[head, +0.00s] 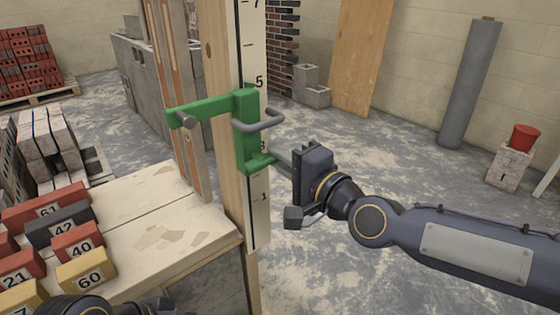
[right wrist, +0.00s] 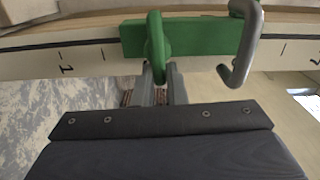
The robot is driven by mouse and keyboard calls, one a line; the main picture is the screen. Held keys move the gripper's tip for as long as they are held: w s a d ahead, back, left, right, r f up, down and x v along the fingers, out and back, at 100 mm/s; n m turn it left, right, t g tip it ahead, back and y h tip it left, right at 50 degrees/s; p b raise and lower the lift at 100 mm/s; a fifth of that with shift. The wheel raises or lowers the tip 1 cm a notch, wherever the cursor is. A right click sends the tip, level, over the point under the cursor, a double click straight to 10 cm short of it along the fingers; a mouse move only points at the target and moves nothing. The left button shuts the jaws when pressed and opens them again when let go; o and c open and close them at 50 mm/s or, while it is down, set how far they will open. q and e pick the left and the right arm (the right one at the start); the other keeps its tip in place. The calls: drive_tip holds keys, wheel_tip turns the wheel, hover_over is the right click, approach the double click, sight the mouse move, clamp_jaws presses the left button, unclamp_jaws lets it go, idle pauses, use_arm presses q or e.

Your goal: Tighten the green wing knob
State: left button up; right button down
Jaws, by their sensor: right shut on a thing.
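A green clamp bracket (head: 245,125) sits around an upright wooden pole with a numbered scale (head: 257,212). A grey bent hook (head: 262,122) sticks out of the bracket; the hook also shows in the right wrist view (right wrist: 243,45). The green wing knob (right wrist: 155,45) stands out from the bracket's face, and in the head view it is at the bracket's lower end (head: 260,163). My right gripper (head: 279,162) reaches it from the right, its fingers (right wrist: 162,80) shut on the knob's near end. My left gripper (head: 160,303) shows only partly at the bottom edge; its jaws are unclear.
A pale bench (head: 165,225) stands left of the pole, with numbered blocks (head: 80,243) on it. Block walls and a brick pallet (head: 35,97) stand behind. A red bucket (head: 524,137) sits far right. The floor right of the pole is mostly clear.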

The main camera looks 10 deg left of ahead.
drive_tip(key=shift+f+m, duration=0.1)
drive_tip(key=shift+m, duration=0.3)
drive_tip(key=c, duration=1.5)
unclamp_jaws()
drive_tip(key=shift+o, duration=0.2)
drive_tip(key=p+v, duration=0.1)
drive_tip(key=v, duration=0.6)
drive_tip(key=shift+s+d+p, duration=0.25)
drive_tip(key=shift+d+p, duration=0.05)
drive_tip(key=shift+p, duration=0.1)
